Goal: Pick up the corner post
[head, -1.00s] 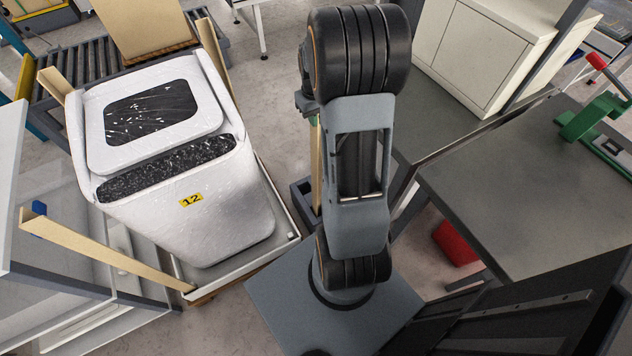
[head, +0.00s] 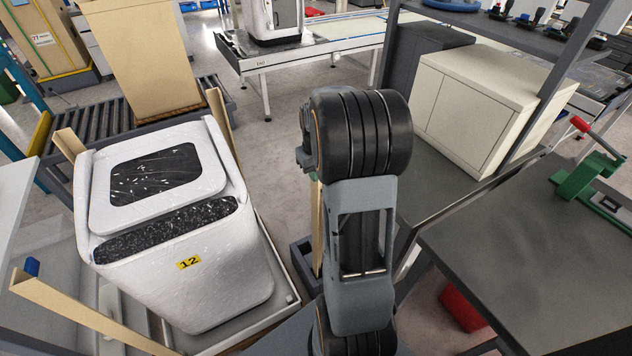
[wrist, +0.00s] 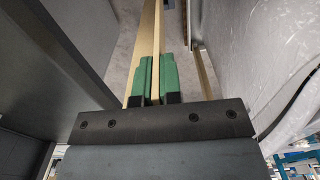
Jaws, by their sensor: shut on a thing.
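A tan, angle-shaped corner post (head: 317,228) stands upright just left of my arm in the head view. Its lower part is at a dark, open-topped bin (head: 300,250); I cannot tell whether it touches the bottom. In the wrist view my gripper (wrist: 157,66) has its green fingers closed on the corner post (wrist: 149,32), which runs away between them. In the head view my arm hides most of the gripper; only a bit of green shows. More tan posts stand around a white wrapped appliance marked 12 (head: 215,285), one at its front left (head: 95,318).
The appliance's pallet tray (head: 287,298) lies left of the bin. A dark grey workbench (head: 520,240) with a green clamp tool (head: 578,180) is at right, a red box (head: 462,306) below it. A white cabinet (head: 480,110) stands behind. Open floor (head: 268,150) lies beyond the appliance.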

